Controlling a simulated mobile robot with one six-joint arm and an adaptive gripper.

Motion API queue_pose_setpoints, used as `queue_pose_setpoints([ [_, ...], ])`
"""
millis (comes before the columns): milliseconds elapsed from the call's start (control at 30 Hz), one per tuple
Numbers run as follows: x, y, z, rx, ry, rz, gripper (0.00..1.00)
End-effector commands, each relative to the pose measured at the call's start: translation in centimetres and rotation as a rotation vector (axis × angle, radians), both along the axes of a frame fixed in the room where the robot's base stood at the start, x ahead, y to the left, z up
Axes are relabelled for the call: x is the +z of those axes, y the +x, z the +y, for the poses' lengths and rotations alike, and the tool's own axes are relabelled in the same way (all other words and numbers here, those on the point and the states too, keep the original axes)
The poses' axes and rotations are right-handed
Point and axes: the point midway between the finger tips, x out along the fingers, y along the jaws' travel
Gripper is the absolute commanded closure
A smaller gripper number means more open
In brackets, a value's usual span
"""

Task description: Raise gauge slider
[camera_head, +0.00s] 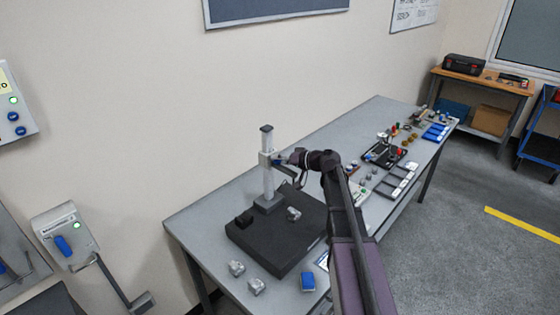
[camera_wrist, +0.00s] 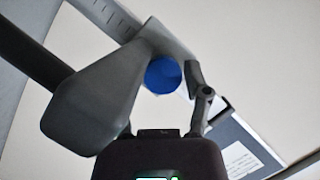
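The height gauge stands on a dark surface plate (camera_head: 245,238) at the near end of the bench. Its light grey column (camera_head: 267,182) is upright, and the slider (camera_head: 265,159) sits on the upper part, below the dark cap. My gripper (camera_head: 289,160) is at the right side of the slider. In the wrist view, a round blue knob (camera_wrist: 163,75) lies at the fingertips of my gripper (camera_wrist: 168,82). The right finger is close beside the knob; a large dark grey shape covers the left side. I cannot tell whether the fingers grip the knob.
Another part (camera_head: 294,213) is on the plate. Trays (camera_head: 393,182) and small items fill the bench's far end. The wall is close behind the gauge.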

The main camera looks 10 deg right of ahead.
Motion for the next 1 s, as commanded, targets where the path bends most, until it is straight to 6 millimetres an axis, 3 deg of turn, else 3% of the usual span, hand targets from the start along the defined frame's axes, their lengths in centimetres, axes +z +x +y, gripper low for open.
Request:
queue_pose_setpoints([
  [667,-0.2,-0.1,0.0,0.004,-0.003,0.001,0.21],
  [1000,-1.9,-0.1,0.0,0.002,-0.004,0.001,0.21],
])
